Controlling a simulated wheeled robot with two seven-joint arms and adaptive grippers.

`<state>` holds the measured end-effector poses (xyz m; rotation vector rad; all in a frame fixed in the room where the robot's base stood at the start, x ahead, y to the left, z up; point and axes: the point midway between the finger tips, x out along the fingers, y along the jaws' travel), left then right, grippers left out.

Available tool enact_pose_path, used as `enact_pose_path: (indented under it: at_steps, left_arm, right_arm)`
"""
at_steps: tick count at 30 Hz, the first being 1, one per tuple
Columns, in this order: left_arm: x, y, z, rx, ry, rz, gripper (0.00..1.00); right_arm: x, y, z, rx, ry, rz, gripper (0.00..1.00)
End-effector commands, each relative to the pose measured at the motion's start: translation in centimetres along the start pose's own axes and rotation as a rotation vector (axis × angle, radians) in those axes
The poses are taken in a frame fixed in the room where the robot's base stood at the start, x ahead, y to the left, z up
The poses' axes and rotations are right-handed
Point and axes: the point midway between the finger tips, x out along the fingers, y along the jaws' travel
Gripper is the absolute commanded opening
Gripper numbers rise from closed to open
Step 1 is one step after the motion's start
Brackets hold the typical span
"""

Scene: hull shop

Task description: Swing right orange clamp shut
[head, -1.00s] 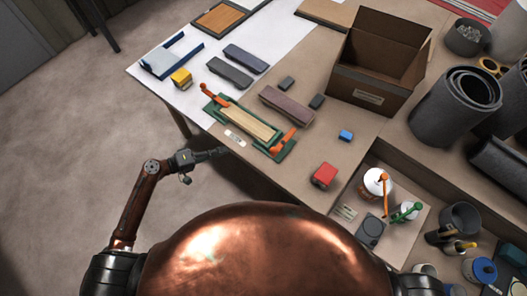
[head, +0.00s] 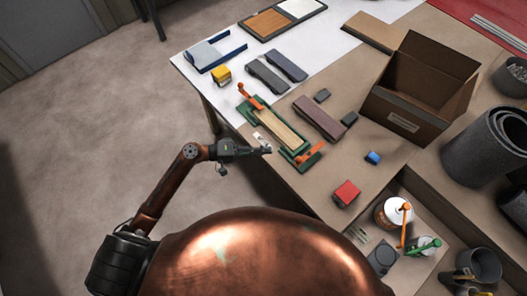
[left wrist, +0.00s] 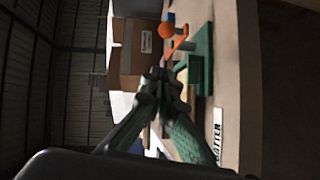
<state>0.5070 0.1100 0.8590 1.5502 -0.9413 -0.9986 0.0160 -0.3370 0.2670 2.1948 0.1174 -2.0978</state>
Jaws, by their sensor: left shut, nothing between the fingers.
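A green fixture (head: 258,116) holds a pale wooden batten (head: 280,127) lengthwise near the bench's front edge. The right orange clamp (head: 309,156) is at its near right end, its arm angled up and away from the batten. In the left wrist view, which is turned sideways, its orange ball knob (left wrist: 166,30) stands off a green bracket (left wrist: 204,55). The left orange clamp (head: 248,95) is at the far end. My left gripper (head: 267,149) is shut and empty, just left of the right clamp and apart from it; its closed fingers (left wrist: 160,82) fill the wrist view's middle. My right gripper is out of view.
A white label (head: 261,138) lies beside the fixture, close to my left gripper. A dark purplish block (head: 319,119) and an open cardboard box (head: 420,90) stand beyond.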

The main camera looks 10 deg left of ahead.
Motion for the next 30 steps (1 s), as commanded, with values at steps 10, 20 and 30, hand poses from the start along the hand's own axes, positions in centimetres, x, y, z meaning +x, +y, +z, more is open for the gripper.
enact_pose_path:
  at_steps: [10,20,30]
  left_arm:
    - [6.2,0.1,1.1,-0.002,0.0,0.001,0.0]
    - [7.9,0.1,2.8,0.0,0.002,0.0,0.0]
    - [8.8,0.2,3.2,0.0,0.001,0.0,0.0]
  right_arm:
    - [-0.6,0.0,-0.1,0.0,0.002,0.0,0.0]
    - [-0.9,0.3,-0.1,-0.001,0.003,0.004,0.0]
    - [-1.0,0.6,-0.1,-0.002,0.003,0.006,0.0]
